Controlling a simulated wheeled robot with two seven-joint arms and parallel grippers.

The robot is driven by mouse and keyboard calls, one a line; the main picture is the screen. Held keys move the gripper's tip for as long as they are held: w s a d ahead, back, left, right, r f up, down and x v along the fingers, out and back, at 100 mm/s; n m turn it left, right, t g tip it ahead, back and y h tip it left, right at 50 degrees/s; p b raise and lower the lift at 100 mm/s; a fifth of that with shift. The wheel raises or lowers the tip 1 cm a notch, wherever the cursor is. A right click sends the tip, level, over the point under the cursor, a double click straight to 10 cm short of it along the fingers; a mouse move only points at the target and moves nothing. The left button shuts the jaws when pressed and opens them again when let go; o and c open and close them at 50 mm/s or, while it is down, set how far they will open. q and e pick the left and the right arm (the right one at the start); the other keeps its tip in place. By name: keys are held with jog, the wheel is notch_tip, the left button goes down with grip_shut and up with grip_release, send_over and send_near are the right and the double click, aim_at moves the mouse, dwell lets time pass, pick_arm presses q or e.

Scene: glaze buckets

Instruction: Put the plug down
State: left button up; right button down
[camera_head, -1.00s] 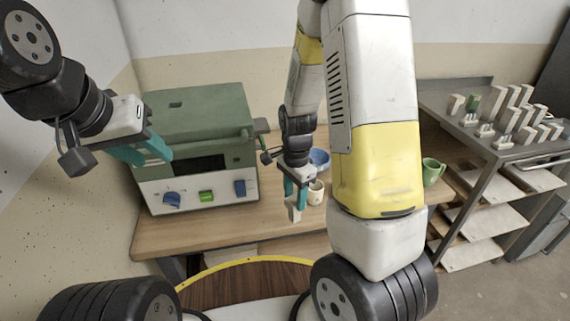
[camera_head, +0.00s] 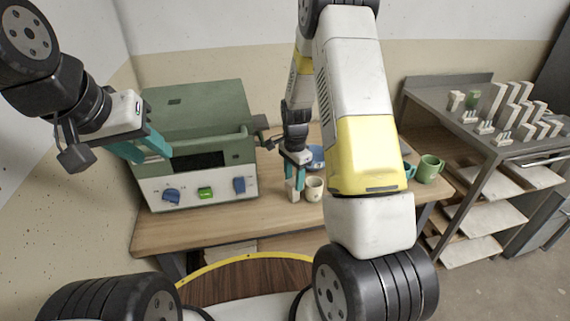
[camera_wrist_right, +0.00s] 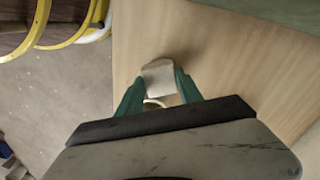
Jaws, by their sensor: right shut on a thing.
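The plug (camera_head: 291,194) is a small pale block. My right gripper (camera_head: 297,182) is shut on it, with one teal finger on each side. The right wrist view shows the plug (camera_wrist_right: 159,77) between the fingertips over the wooden table top, with a dark shadow close by. I cannot tell whether its underside touches the wood. My left gripper (camera_head: 150,149) is open and empty, raised in front of the green kiln-like box at the left.
The green box (camera_head: 200,120) with knobs stands left of the plug. A cream mug (camera_head: 315,189) is close to the plug's right. A blue bowl (camera_head: 316,157) is behind. A green mug (camera_head: 429,169) stands further right. The wooden table (camera_head: 225,223) is bare in front.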

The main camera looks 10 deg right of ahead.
jog(key=c, duration=0.8)
grip_release()
jog(key=shift+o, duration=0.2)
notch_tip(320, 180, up, 12)
jog(key=s+a+r+n+t+y, duration=0.1)
jog(key=s+r+n+t+y, duration=0.15)
jog(key=s+r+n, duration=0.65)
jog(key=s+a+r+n+t, duration=0.1)
jog(key=s+r+n+t, duration=0.2)
jog(key=s+r, duration=0.8)
jog(key=s+n, duration=0.1)
jog(key=s, duration=0.3)
jog(key=shift+a+r+n+t, duration=0.15)
jog(key=shift+a+n+t, duration=0.2)
jog(key=shift+a+n, duration=0.05)
